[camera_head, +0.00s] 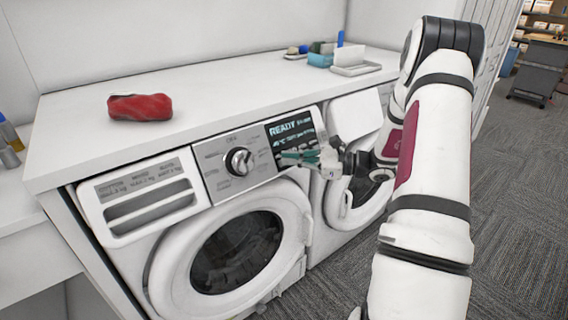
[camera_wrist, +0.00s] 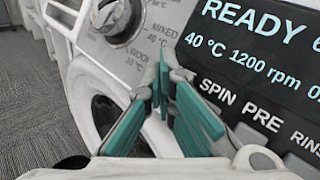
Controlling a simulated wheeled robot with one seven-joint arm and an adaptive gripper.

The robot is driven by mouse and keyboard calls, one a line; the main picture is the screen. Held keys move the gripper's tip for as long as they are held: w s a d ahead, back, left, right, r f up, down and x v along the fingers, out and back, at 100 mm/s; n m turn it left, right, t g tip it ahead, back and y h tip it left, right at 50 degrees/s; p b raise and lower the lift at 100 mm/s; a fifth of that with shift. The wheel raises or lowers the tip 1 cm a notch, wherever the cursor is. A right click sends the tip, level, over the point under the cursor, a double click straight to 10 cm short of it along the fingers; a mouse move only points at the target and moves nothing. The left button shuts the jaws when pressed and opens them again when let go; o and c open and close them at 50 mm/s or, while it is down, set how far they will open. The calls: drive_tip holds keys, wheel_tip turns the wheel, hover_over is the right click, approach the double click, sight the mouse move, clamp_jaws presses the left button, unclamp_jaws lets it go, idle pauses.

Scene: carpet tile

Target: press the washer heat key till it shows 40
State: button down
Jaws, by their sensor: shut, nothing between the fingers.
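The washer (camera_head: 250,190) stands under the white counter, with a round knob (camera_head: 239,161) and a dark display (camera_head: 292,124) on its front panel. In the wrist view the display (camera_wrist: 268,48) reads READY, 40 °C and 1200 rpm, cut off at the right. Labels SPIN, PRE and RINSE show below it. My gripper (camera_head: 290,156) is shut and empty, its teal fingers at the lower part of the display panel. In the wrist view my fingertips (camera_wrist: 166,78) are at the panel's left edge; I cannot tell whether they touch it. The heat key is not clearly visible, probably behind my fingers.
A red cloth-like item (camera_head: 140,107) lies on the counter (camera_head: 215,90). A white tray (camera_head: 356,69) and a blue box (camera_head: 320,60) stand at its back right. A second front-loading machine (camera_head: 350,200) is to the right, partly behind my arm.

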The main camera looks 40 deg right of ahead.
drive_tip(key=shift+s+r+p, duration=0.35)
drive_tip(key=shift+s+p, duration=0.2)
drive_tip(key=shift+s, duration=0.15)
drive_tip(key=shift+s+d+r+p, duration=0.1)
drive_tip(key=shift+s+r+p, duration=0.35)
drive_tip(key=shift+s, duration=0.3)
drive_tip(key=shift+s+a+r+p, duration=0.1)
drive_tip(key=shift+s+r+p, duration=0.2)
drive_tip(key=shift+s+p, duration=0.35)
drive_tip(key=shift+s+d+r+p, duration=0.1)
drive_tip(key=shift+s+r+p, duration=0.3)
drive_tip(key=shift+s, duration=0.45)
